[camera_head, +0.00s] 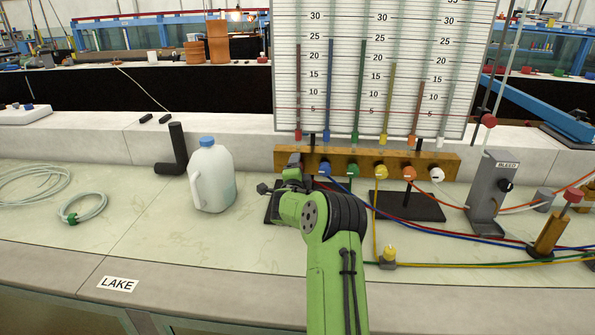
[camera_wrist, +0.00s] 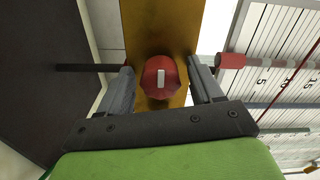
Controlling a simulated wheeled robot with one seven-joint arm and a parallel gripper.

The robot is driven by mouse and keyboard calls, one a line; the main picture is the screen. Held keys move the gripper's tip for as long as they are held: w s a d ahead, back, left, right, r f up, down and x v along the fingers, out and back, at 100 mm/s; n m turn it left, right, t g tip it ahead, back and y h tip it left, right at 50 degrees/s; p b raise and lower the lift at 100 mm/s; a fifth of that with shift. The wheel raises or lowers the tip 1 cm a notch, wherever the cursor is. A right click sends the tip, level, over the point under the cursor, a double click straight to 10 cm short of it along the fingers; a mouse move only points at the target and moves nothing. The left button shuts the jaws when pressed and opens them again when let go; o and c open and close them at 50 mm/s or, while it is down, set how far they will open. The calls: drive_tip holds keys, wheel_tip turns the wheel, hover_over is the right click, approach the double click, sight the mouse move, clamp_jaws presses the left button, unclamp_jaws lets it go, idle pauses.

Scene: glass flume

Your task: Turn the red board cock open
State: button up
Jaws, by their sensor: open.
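The red board cock (camera_wrist: 160,77) is a faceted red knob with a white bar on its face, on the brass board (camera_wrist: 162,20). In the wrist view the white bar runs lengthwise along the board. My gripper (camera_wrist: 162,70) is open, with one finger on each side of the knob. A gap shows on both sides, wider on the right; I cannot tell contact in depth. In the head view my gripper (camera_head: 292,163) is at the left end of the brass board (camera_head: 450,163) and hides the red cock. The red gauge tube (camera_head: 298,120) rises above it.
The blue cock (camera_head: 324,169) is close right of my gripper, with green, yellow, orange and white cocks further along. The scale panel (camera_head: 340,30) stands behind. A blue-capped jug (camera_head: 210,176) stands left. Coloured hoses run right along the bench. The left bench front is clear.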

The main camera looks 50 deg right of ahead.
drive_tip(key=b+v, duration=0.4)
drive_tip(key=v, duration=1.1)
drive_tip(key=shift+s+a, duration=0.2)
drive_tip(key=shift+a, duration=0.15)
